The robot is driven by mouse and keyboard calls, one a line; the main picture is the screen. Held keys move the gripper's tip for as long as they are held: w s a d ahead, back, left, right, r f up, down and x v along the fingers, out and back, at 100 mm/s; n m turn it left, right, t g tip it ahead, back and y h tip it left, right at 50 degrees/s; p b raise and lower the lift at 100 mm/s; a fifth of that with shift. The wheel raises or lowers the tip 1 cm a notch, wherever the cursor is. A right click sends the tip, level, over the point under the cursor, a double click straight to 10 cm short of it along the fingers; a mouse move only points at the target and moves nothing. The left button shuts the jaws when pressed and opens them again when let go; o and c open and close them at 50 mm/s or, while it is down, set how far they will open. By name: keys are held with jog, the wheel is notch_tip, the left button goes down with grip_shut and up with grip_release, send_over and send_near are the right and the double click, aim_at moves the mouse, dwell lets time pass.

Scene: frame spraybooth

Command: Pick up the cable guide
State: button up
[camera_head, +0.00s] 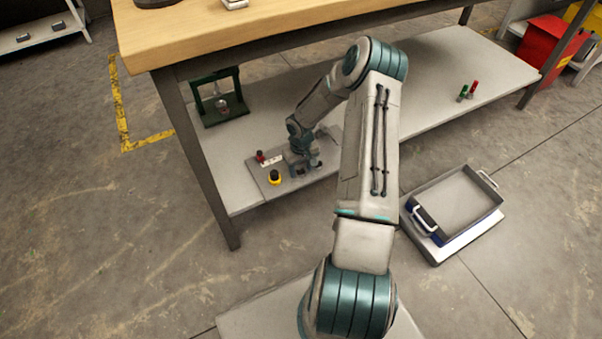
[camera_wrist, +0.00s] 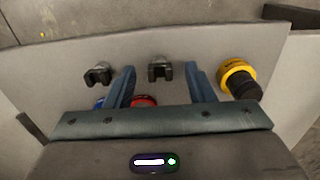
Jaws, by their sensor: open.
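In the wrist view, two small dark clip-like pieces stand on a grey panel (camera_wrist: 55,62). One dark clip (camera_wrist: 160,73) lies between my finger lines, and a similar dark clip (camera_wrist: 97,77) is left of the left finger. Either could be the cable guide; I cannot tell which. My gripper (camera_wrist: 160,84) is open, with one blue finger each side of the middle clip; I see no contact. In the head view my gripper (camera_head: 303,166) is low over the panel on the bench's lower shelf, and it hides most of the clips.
A yellow-and-black knob (camera_wrist: 238,77) stands right of the fingers. A red part (camera_wrist: 143,100) and a blue part are partly hidden behind my gripper. A green frame (camera_head: 217,98) stands on the shelf (camera_head: 420,110).

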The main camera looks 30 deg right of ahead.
aim_at(301, 170)
jog(key=shift+c, duration=0.3)
jog(key=c, duration=1)
jog(key=shift+r, duration=0.15)
jog(key=shift+r, duration=0.35)
notch_tip(301, 170, up, 4)
jog(key=shift+p, duration=1.25)
jog(key=s+d+r+p, duration=0.4)
jog(key=s+d+r, duration=0.1)
jog(key=d, duration=0.5)
jog(key=shift+s+r, duration=0.35)
jog(key=shift+r, duration=0.2)
